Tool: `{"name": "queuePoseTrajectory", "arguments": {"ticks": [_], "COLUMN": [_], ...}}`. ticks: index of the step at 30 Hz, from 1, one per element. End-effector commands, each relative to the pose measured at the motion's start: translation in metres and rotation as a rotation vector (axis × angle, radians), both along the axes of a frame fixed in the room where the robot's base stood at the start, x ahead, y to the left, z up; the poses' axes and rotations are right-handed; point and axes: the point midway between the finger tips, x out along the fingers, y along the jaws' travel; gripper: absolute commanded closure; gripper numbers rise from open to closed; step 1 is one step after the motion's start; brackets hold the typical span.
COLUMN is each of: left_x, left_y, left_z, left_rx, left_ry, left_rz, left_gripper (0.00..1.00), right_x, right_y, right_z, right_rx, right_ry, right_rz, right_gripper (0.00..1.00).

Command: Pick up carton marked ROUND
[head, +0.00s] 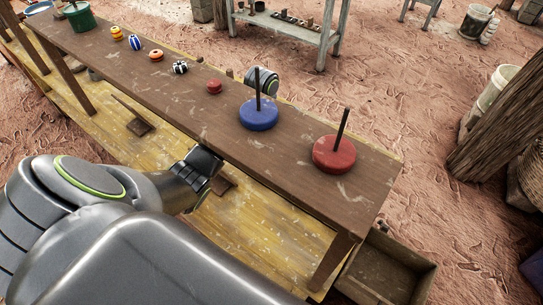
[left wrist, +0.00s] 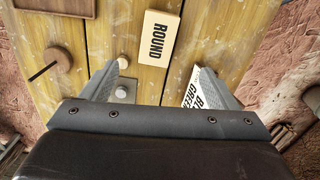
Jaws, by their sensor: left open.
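The carton marked ROUND (left wrist: 158,38) shows in the left wrist view as a pale box with black lettering, lying on yellow planks. It is ahead of my left gripper (left wrist: 155,70), whose two fingers are open and apart with nothing held between them. The carton lies beyond the fingertips, roughly in line with the gap. In the head view my left gripper (head: 203,164) is at the near edge of the brown bench; its fingertips are hard to make out. The carton cannot be made out in the head view. My right gripper is not in view.
A white printed label or carton (left wrist: 195,96) is partly hidden by the right finger. The raised brown bench (head: 300,135) bears a blue disc (head: 258,116) and a red disc (head: 333,156) with upright pegs.

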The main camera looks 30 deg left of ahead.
Motion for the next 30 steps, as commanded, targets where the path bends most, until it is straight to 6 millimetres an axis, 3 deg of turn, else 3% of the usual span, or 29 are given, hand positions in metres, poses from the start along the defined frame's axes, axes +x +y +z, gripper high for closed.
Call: {"name": "queuePoseTrajectory", "arguments": {"ticks": [8, 19, 30], "left_x": [-0.002, -0.002, -0.002], "left_y": [0.008, 0.008, 0.007], "left_z": [0.005, -0.036, -0.078], "left_rx": [0.024, 0.023, 0.023], "left_ry": [0.015, 0.015, 0.015], "left_rz": [-0.110, -0.108, -0.107], "left_gripper": [0.18, 0.18, 0.18], "right_x": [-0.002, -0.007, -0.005], "right_y": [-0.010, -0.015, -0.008], "right_z": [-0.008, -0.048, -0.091], "right_rx": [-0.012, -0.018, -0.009], "right_ry": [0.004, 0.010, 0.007], "right_rz": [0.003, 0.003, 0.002], "right_gripper": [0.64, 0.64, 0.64]}}
